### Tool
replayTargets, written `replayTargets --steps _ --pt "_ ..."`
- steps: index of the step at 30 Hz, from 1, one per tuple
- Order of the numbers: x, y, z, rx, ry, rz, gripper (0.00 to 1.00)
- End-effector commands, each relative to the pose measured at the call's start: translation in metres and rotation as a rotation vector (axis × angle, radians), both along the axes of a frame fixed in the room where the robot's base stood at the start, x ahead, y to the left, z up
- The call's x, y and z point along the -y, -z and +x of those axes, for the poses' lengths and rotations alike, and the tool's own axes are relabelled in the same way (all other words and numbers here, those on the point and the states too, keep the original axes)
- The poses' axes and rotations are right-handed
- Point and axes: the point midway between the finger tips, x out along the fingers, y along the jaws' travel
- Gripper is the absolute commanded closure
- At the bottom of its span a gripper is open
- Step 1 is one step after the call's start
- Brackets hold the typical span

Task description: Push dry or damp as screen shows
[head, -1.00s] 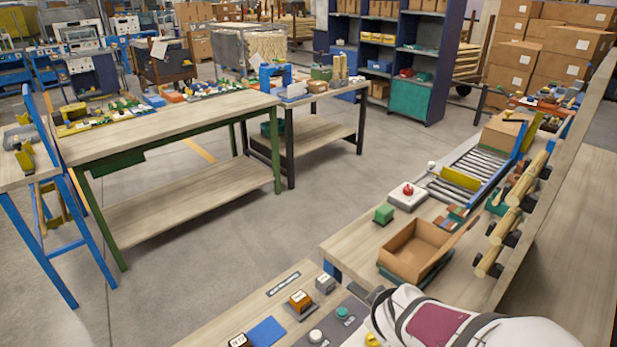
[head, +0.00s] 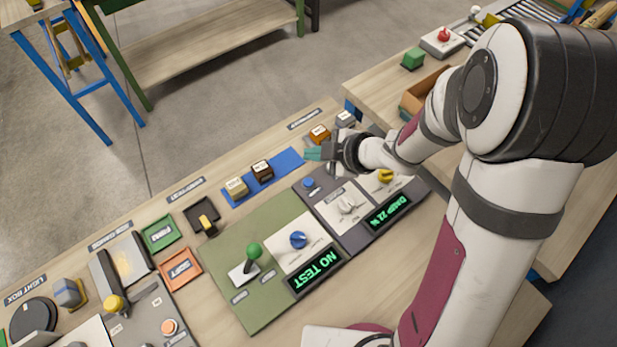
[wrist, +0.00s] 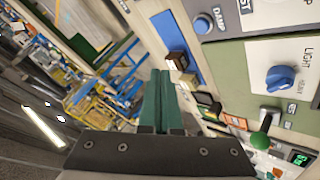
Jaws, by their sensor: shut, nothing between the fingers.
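The moisture panel's dark screen (head: 390,213) glows green and seems to read "DAMP 21 %" in the head view. A blue button (head: 308,183) sits on the grey panel (head: 330,225). In the wrist view this blue button (wrist: 203,24) has the label DAMP beside it. No dry button can be made out; my gripper and wrist cover the panel's far edge. My gripper (head: 309,153) is shut and empty, with teal fingers, above that far edge and apart from the blue button. The fingers (wrist: 160,75) point away from the panel in the wrist view.
A green panel (head: 255,305) with a green-knobbed lever (head: 254,251), blue knob (head: 298,240) and "NO TEST" screen (head: 316,272) adjoins on the left. Wooden blocks (head: 262,170) stand on a blue mat (head: 290,159). An orange block (head: 319,134) stands near my gripper.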

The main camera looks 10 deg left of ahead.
Motion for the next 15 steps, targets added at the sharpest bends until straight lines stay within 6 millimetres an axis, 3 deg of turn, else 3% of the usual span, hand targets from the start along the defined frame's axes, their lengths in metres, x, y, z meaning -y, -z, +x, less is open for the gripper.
replayTargets --steps 15 --pt "0.000 0.070 0.000 -0.003 0.000 0.000 1.00"
